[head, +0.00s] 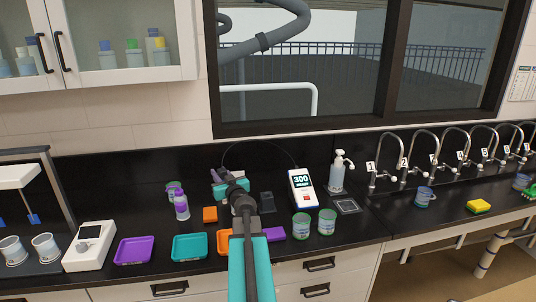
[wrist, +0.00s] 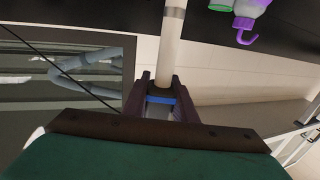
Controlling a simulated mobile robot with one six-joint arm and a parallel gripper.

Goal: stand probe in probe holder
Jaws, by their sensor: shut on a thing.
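My gripper (head: 217,175) is above the back of the black counter in the head view, left of the meter. In the wrist view my gripper (wrist: 160,92) is shut on the probe (wrist: 173,40), a pale rod with a blue band and a dark collar between the jaws. The probe is hard to make out in the head view. A thin black cable arcs from the meter (head: 302,188) towards my gripper. A dark block (head: 267,202) stands between my gripper and the meter; it may be the probe holder, but I cannot tell for sure.
A purple-capped bottle (head: 181,207) and an orange block (head: 210,214) are left of my arm. Two green-rimmed cups (head: 314,225) stand in front of the meter. A purple tray (head: 134,250) and a teal tray (head: 189,247) lie at the front. A pump bottle (head: 337,175) stands right.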

